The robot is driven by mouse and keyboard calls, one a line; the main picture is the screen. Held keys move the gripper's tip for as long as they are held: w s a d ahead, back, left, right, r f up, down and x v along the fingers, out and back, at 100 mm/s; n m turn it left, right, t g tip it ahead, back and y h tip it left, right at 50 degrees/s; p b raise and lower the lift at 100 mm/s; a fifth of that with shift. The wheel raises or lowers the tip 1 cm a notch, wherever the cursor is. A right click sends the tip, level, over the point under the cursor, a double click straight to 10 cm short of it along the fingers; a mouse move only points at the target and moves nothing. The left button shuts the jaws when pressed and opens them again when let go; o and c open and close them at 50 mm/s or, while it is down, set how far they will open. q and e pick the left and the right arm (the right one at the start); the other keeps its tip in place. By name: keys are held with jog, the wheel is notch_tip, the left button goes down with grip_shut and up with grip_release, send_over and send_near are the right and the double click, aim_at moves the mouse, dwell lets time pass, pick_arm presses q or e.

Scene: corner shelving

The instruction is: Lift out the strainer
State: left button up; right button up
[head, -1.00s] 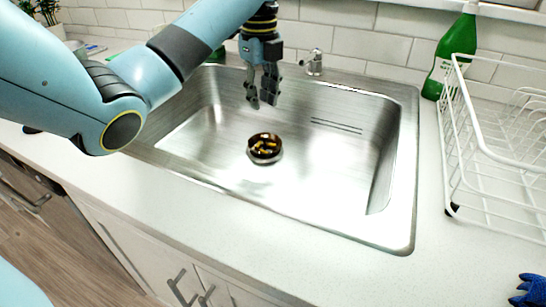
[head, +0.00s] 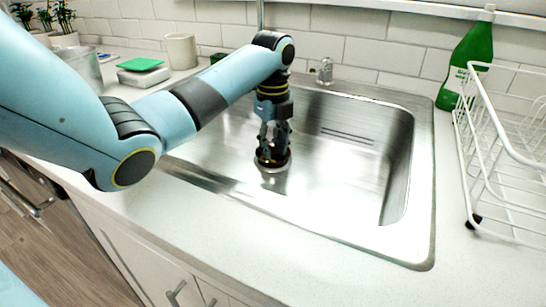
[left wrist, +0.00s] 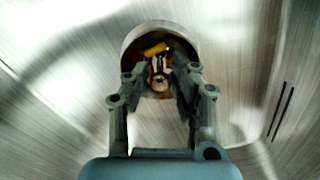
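The strainer (head: 273,167) is a dark round cup at the drain in the floor of the steel sink (head: 345,180). In the left wrist view the strainer (left wrist: 178,43) holds yellow, brown and pale scraps. My left gripper (head: 273,153) points down into the sink with its fingertips at the strainer, hiding part of it. In the left wrist view the left gripper's fingers (left wrist: 160,78) stand apart, one on each side of a small pale knob-like piece in the middle. I cannot tell whether they touch it. My right gripper is not in view.
A faucet fitting (head: 325,72) stands behind the sink. A green bottle (head: 468,62) and a white wire rack (head: 500,150) are at the right. A beige cup (head: 181,50) and a green sponge-like block (head: 140,64) are at the back left. The front counter is clear.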

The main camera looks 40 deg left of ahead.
pick_arm(q)
grip_shut()
jog(key=shift+r, duration=0.1)
